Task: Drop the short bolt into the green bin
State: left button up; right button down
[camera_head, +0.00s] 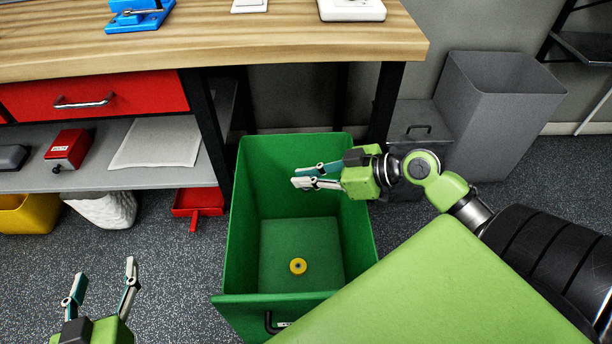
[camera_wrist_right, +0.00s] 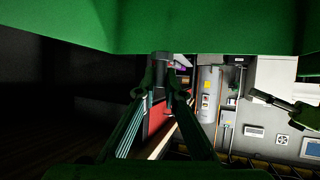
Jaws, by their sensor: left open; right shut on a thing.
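The green bin (camera_head: 245,200) stands on the floor below the workbench, open at the top. My right gripper (camera_head: 299,178) reaches in from the right and is over the bin's opening, its fingers pointing left. It is shut on a small dark grey piece (camera_wrist_right: 161,62), seen at the fingertips in the right wrist view, which looks like the short bolt; its full shape is unclear. In the head view the piece can hardly be made out. My left gripper (camera_head: 104,276) is open and empty at the lower left, apart from the bin.
The wooden workbench (camera_head: 240,45) is behind, with a blue fixture (camera_head: 140,18) on top. A red dustpan (camera_head: 198,202) lies left of the bin. A tall grey bin (camera_head: 495,115) stands at the back right.

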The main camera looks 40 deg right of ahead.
dwell(0.3)
jog(key=c, duration=2)
grip_release()
jog(key=shift+c, duration=0.2)
jog(key=v, duration=1.2)
jog(key=shift+s+f, duration=0.1)
